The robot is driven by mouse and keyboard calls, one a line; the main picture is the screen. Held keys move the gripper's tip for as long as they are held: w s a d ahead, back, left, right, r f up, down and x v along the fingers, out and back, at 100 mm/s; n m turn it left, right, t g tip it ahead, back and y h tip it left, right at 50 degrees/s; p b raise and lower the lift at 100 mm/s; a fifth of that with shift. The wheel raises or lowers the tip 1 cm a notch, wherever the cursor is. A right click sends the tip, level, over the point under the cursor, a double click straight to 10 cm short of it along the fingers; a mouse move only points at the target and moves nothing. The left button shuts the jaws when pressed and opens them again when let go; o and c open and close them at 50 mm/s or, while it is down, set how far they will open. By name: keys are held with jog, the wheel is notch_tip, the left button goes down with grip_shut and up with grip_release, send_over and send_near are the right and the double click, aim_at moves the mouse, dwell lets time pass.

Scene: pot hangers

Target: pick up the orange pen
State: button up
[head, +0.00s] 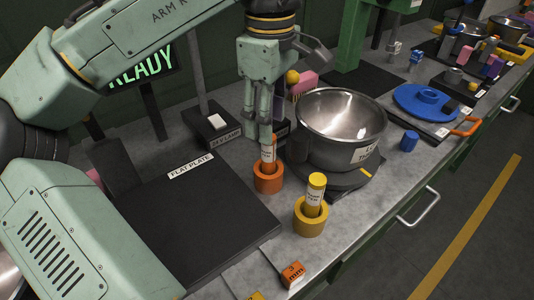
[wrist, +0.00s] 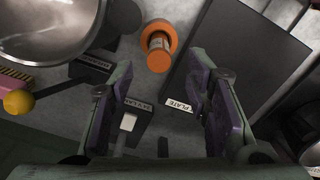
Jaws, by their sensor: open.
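The orange pen (head: 268,153) stands upright in an orange ring-shaped holder (head: 268,180), with a pale label around its body. In the wrist view the pen (wrist: 158,42) and its holder (wrist: 150,62) show at the top, past the fingertips. My gripper (head: 264,128) points down and is open; in the head view its fingertips overlap the pen's top. In the wrist view my gripper (wrist: 160,80) has nothing between its two fingers, and the pen is beyond them. Whether a finger touches the pen cannot be told.
A yellow pen (head: 316,190) stands in a yellow holder (head: 311,220) to the right. A steel pot (head: 341,125) stands close behind it. A black flat plate (head: 190,235) lies to the left. A black block with a white switch (head: 216,122) is behind the orange holder.

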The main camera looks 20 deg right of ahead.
aim_at(268, 147)
jog(key=shift+w+a+f+p, duration=0.1)
jog(key=shift+f+p, duration=0.15)
jog(key=shift+f, duration=1.55)
jog(key=shift+w+f+p, duration=0.1)
jog(key=shift+f+p, duration=0.1)
jog(key=shift+f, duration=1.55)
jog(key=shift+c, duration=0.5)
grip_shut()
